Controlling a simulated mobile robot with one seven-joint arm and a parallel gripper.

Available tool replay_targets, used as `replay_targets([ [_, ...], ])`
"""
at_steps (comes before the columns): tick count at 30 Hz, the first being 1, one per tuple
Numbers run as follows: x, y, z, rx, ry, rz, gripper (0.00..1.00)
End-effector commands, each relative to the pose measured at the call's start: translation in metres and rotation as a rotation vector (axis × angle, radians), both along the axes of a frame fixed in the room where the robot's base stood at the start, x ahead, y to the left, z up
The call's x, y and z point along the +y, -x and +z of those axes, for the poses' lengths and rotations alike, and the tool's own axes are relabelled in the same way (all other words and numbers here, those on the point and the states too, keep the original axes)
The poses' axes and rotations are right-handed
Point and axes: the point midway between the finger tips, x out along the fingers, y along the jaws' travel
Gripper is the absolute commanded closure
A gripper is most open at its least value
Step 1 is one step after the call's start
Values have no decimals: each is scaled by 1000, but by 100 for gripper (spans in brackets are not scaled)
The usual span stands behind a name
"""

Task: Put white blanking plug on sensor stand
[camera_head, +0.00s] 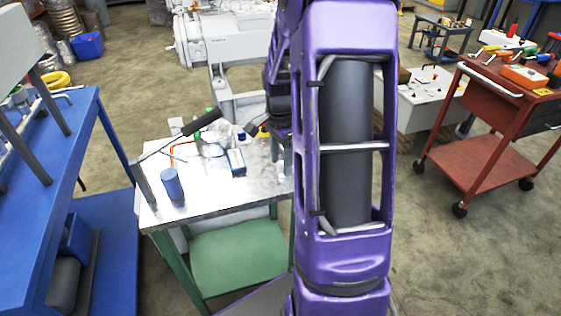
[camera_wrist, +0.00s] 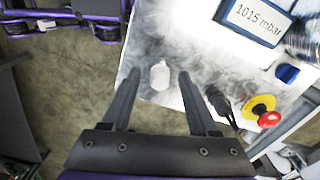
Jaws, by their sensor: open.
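The white blanking plug (camera_wrist: 160,78) lies near the edge of the metal tabletop in the wrist view. My gripper (camera_wrist: 160,72) is open, and its two dark fingers show on either side of the plug in that picture. I cannot tell how high the fingertips are above it. In the head view my gripper (camera_head: 281,158) is at the right end of the small table, partly hidden by my purple arm. I cannot pick out the sensor stand for sure. A pressure display (camera_wrist: 256,22) reading 1015 mbar stands on the same tabletop.
The green-framed table (camera_head: 215,202) also bears a blue cylinder (camera_head: 172,185) and a black-handled lever (camera_head: 202,123). A red emergency button (camera_wrist: 269,119) and a blue knob (camera_wrist: 287,73) lie right of my fingers. A blue bench (camera_head: 60,150) stands left, a red cart (camera_head: 500,150) right.

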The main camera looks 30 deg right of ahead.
Motion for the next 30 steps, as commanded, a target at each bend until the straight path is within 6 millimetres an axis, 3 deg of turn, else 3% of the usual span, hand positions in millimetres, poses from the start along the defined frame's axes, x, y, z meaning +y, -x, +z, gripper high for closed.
replay_targets([
  [9,0,-2,70,-6,2,1,40],
  [15,0,-1,102,-4,1,0,40],
  [21,0,-1,113,-3,0,1,40],
  [30,0,-1,113,-2,0,0,40],
])
